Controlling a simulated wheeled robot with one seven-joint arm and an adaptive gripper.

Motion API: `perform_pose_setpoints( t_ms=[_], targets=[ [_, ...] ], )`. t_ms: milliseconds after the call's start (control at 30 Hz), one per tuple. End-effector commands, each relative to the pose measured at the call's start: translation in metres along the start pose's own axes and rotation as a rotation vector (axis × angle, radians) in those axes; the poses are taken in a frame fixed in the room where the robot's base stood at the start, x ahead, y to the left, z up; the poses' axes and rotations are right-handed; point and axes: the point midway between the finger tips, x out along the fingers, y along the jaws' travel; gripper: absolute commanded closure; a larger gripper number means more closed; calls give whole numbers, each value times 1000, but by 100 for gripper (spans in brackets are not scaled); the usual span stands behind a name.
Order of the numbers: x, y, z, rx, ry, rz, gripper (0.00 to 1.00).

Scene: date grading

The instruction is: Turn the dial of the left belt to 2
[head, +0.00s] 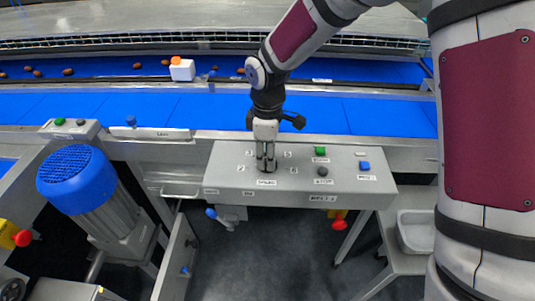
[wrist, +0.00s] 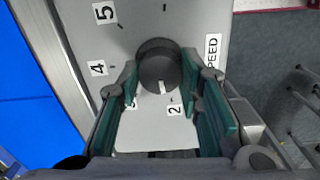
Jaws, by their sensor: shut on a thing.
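A grey control panel (head: 225,178) carries the dial, with number labels around it and a SPEED label below. My gripper (head: 266,165) points down onto the dial, which it mostly hides in the head view. In the wrist view the round black dial (wrist: 158,62) sits between my two green-padded fingers, and my gripper (wrist: 160,78) is shut on its sides. The dial's white pointer mark (wrist: 162,87) lies between the labels 3 and 2, nearer the 2 (wrist: 175,110). The 3 is partly hidden by a finger. The labels 4 (wrist: 97,68) and 5 (wrist: 104,13) are clear.
Right of the dial are a green button (head: 320,151), a black button (head: 322,171) and a blue button (head: 364,166). A blue belt (head: 330,115) runs behind the panel. A blue motor (head: 78,180) stands at the left. A red knob (head: 340,225) hangs below the panel.

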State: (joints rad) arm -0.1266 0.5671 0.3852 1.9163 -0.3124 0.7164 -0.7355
Motion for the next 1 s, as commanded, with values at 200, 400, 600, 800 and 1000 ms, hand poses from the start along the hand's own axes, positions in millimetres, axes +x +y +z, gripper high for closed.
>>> perform_pose_setpoints(
  t_ms=[200, 400, 600, 800, 1000],
  targets=[
    [0, 0, 0, -74, 1, 0, 95],
    [0, 0, 0, -99, 1, 0, 95],
    [0, 0, 0, -102, 0, 1, 95],
    [0, 0, 0, -102, 0, 1, 61],
    [0, 0, 0, -101, 0, 0, 47]
  ],
)
